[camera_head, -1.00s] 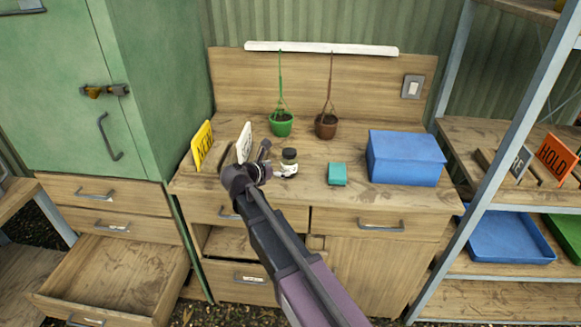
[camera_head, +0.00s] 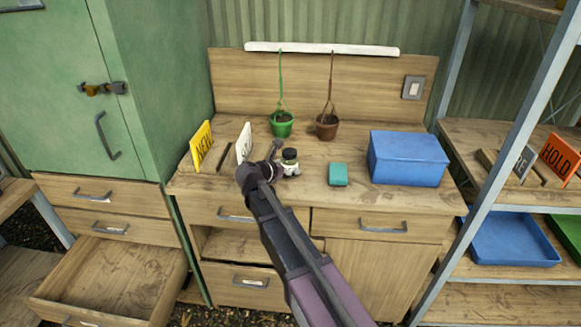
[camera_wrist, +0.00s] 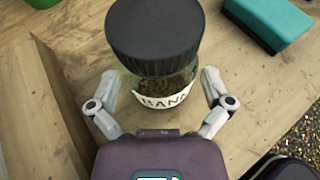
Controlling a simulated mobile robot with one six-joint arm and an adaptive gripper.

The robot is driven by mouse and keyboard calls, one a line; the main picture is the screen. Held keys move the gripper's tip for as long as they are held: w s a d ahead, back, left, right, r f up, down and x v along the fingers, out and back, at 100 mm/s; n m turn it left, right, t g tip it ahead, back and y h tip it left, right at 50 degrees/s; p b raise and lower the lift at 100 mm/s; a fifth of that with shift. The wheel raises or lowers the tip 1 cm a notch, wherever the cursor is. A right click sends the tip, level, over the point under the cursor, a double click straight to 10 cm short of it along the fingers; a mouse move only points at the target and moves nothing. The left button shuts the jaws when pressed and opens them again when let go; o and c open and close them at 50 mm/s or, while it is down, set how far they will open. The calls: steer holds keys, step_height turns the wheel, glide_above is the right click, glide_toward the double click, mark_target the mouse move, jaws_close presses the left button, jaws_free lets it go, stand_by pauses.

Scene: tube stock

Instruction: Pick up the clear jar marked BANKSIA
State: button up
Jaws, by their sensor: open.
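The clear jar (camera_head: 290,161) stands upright on the wooden bench top. It has a black lid, dark contents and a white label. In the wrist view the jar (camera_wrist: 158,75) is large, and its label reads "BANK" before the letters run out of sight. My gripper (camera_wrist: 160,88) is open, with one finger on each side of the jar and gaps showing beside the glass. In the head view my gripper (camera_head: 279,164) is at the jar's left and partly hidden by my wrist.
A teal block (camera_head: 338,174) and a blue box (camera_head: 407,158) stand to the right. Yellow NEW (camera_head: 201,146) and white (camera_head: 244,143) signs stand left. Green (camera_head: 282,125) and brown (camera_head: 327,127) hanging pots are behind. A drawer (camera_head: 112,270) is open at lower left.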

mark_target(284, 159)
steer(key=shift+w+d+f, duration=0.15)
steer(key=shift+w+d, duration=0.1)
steer(key=shift+w, duration=0.05)
stand_by(0.4)
steer(key=c, duration=1.1)
steer(key=shift+r, duration=0.25)
steer(key=shift+c, duration=0.2)
step_height(284, 159, up, 3)
steer(key=p, duration=0.3)
steer(key=s+r+p, duration=0.1)
steer(key=s+p, duration=0.1)
steer(key=s, duration=1.4)
steer(key=shift+r, duration=0.3)
